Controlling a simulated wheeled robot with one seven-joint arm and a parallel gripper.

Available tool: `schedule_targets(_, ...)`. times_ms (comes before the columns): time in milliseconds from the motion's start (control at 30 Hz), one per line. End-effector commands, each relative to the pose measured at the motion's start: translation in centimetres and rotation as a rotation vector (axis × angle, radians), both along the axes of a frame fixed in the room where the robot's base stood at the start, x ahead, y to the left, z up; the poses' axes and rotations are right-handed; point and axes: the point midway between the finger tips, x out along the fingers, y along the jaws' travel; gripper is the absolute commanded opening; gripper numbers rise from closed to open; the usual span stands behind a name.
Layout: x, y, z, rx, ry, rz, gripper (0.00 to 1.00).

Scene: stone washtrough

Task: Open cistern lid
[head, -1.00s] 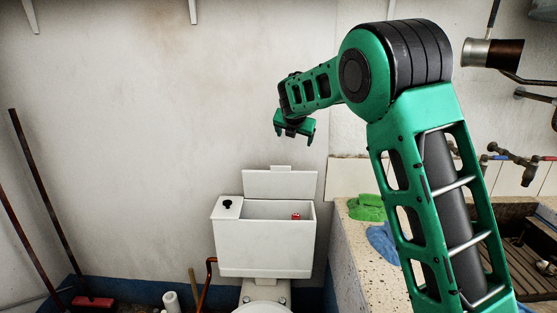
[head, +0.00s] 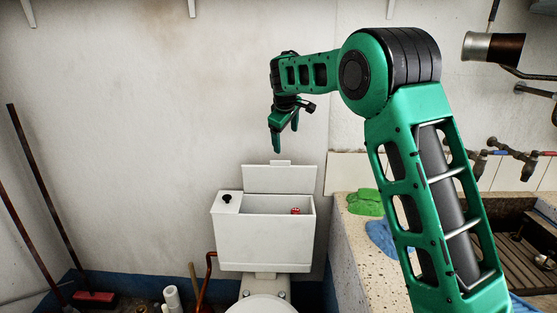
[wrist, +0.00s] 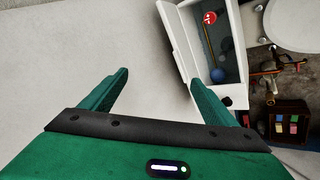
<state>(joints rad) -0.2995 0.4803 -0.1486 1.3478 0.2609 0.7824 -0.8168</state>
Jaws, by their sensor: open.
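The white cistern (head: 262,245) stands against the wall behind the toilet. Its lid (head: 279,180) is raised, standing upright along the back edge, with a small tab on top. The tank is open from above. In the wrist view the raised lid (wrist: 176,38) shows beside the open tank, which holds a blue float ball (wrist: 217,75) and a red round piece (wrist: 209,18). My gripper (head: 285,140) is open and empty, pointing down above the lid and apart from it. Its two fingers (wrist: 159,78) are spread in the wrist view, with nothing between them.
A black button (head: 227,198) sits at the cistern's left top. The stone trough (head: 350,235) stands to the right, with green (head: 364,203) and blue cloths (head: 381,237) on its edge. Brooms lean at the left. The wall left of the cistern is clear.

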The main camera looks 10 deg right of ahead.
Motion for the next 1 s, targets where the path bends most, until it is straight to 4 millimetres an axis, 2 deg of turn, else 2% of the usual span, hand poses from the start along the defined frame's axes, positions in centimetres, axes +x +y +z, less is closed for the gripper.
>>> schedule_targets(300,-0.8,1.7,0.2,0.357,0.013,-0.572,0.81)
schedule_targets(500,-1.3,2.4,0.4,0.483,0.021,-0.815,0.81)
schedule_targets(667,-1.4,2.6,0.3,0.515,0.023,-0.883,0.81)
schedule_targets(767,-1.2,2.5,-0.5,0.516,0.025,-0.888,0.81)
schedule_targets(1000,0.3,2.1,-4.0,0.515,0.026,-0.888,0.81)
